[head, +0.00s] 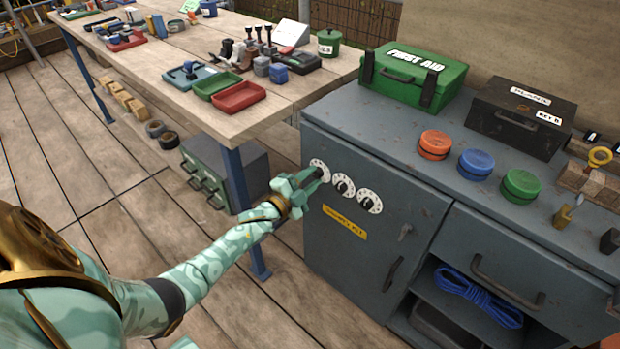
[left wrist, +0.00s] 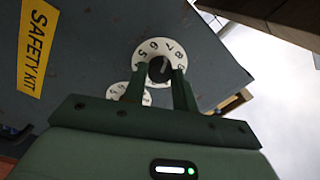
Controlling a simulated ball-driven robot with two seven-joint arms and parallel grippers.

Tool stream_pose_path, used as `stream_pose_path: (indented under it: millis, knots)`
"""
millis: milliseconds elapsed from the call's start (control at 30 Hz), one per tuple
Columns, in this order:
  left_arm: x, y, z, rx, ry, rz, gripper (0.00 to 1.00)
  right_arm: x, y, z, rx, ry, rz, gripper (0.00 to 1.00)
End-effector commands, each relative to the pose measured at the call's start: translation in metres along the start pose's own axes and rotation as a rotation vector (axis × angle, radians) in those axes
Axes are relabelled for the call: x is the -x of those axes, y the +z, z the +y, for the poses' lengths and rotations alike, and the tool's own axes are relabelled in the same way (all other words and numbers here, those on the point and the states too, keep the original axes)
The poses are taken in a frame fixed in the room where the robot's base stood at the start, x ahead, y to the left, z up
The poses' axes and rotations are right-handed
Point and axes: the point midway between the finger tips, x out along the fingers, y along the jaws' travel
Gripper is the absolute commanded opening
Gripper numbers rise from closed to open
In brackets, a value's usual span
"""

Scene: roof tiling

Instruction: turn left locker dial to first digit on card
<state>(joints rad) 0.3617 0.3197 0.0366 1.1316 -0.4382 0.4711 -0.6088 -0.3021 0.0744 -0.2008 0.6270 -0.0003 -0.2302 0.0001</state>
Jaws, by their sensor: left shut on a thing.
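The left locker dial (head: 319,170) is a white disc with black digits and a black knob, leftmost of three on the grey locker door. My left gripper (head: 317,174) is at it, shut on the black knob, as the left wrist view shows; there the dial (left wrist: 160,50) has the fingers (left wrist: 164,72) on either side of its knob. Digits such as 5, 6, 7 and 8 show around its rim. The middle dial (head: 343,187) and right dial (head: 369,201) are free. No card with digits can be made out. My right gripper is not in view.
Below the dials is a yellow "SAFETY KIT" label (head: 345,222). On the locker top stand a green first aid box (head: 413,78), a black box (head: 521,115) and orange, blue and green round tins. A wooden workbench (head: 290,97) with trays stands behind at left.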

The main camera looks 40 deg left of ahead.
Motion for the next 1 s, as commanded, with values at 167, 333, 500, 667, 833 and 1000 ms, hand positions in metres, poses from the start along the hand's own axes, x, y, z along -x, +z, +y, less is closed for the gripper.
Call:
stream_pose_path:
  millis: [167,333,500,667,833,1000]
  knots:
    - [0.001,0.002,0.000,0.004,0.001,-0.004,0.05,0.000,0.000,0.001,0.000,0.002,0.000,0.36]
    - [0.001,0.002,0.001,0.003,0.002,-0.004,0.05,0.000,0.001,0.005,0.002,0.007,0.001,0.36]
    - [0.001,0.001,0.001,0.003,0.002,-0.003,0.50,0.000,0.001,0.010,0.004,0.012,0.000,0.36]
    - [0.000,0.001,0.000,0.003,0.001,-0.002,0.50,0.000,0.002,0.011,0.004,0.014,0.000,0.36]
    - [0.006,0.000,0.000,0.004,0.001,-0.001,0.50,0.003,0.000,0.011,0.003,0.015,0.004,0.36]
    - [0.037,-0.001,-0.003,0.004,0.001,-0.002,0.50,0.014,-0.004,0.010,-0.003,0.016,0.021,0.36]
